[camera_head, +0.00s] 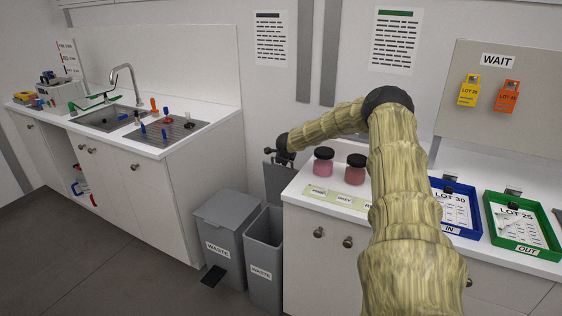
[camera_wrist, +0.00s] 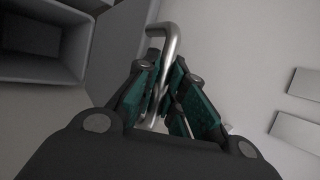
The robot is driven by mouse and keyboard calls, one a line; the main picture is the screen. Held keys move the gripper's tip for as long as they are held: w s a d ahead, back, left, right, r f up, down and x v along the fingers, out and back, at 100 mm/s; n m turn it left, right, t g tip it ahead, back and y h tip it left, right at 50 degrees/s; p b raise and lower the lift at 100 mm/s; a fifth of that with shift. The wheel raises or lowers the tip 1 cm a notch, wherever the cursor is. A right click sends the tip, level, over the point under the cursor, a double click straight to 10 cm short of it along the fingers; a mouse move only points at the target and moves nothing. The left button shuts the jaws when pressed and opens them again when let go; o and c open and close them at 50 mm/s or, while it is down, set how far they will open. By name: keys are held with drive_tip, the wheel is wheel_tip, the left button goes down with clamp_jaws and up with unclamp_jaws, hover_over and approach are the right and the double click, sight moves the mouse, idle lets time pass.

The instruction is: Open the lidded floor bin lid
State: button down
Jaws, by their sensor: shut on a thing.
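Two grey floor bins labelled WASTE stand between the counters. The right lidded bin (camera_head: 264,255) is open at the top. Its grey lid (camera_head: 278,184) stands raised, about upright, at the bin's back; in the wrist view the lid (camera_wrist: 120,45) is a grey panel beside the bin's open dark interior (camera_wrist: 40,45). My gripper (camera_head: 283,153) is at the top of the raised lid. In the wrist view its teal-padded fingers (camera_wrist: 160,85) are closed on a bent metal bar handle (camera_wrist: 165,38). The handle's lower part is partly hidden by the fingers.
The left bin (camera_head: 228,212) has its lid down, with a black pedal (camera_head: 213,276) on the floor. A right counter (camera_head: 320,202) with two pink-red jars (camera_head: 323,161) stands close beside the open bin. A sink counter (camera_head: 180,140) is at left. Floor ahead is clear.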

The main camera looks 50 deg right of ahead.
drive_tip(key=c, duration=1.5)
unclamp_jaws()
drive_tip(key=shift+a+r, duration=0.1)
drive_tip(key=shift+r, duration=0.05)
drive_tip(key=shift+v, duration=5.85)
